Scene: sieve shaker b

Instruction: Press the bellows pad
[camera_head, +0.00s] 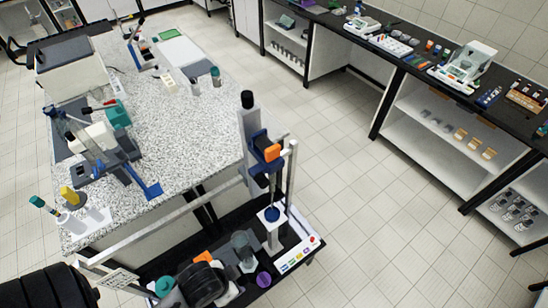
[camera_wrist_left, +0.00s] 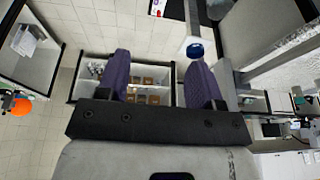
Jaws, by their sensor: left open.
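A small blue round pad (camera_head: 272,214), which looks like the bellows pad, sits on top of a white post (camera_head: 273,238) on the low dark shelf at the near end of the bench. In the left wrist view the blue pad (camera_wrist_left: 195,50) appears on the end of its white post, toward the right finger. My left gripper (camera_wrist_left: 160,85) shows its two purple fingers spread wide with nothing between them. The pad lies beyond the fingers and does not appear touched. My right gripper is not in view.
A pale rail (camera_head: 165,222) crosses in front of the speckled bench (camera_head: 190,125). The tiled floor (camera_head: 350,210) to the right is clear.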

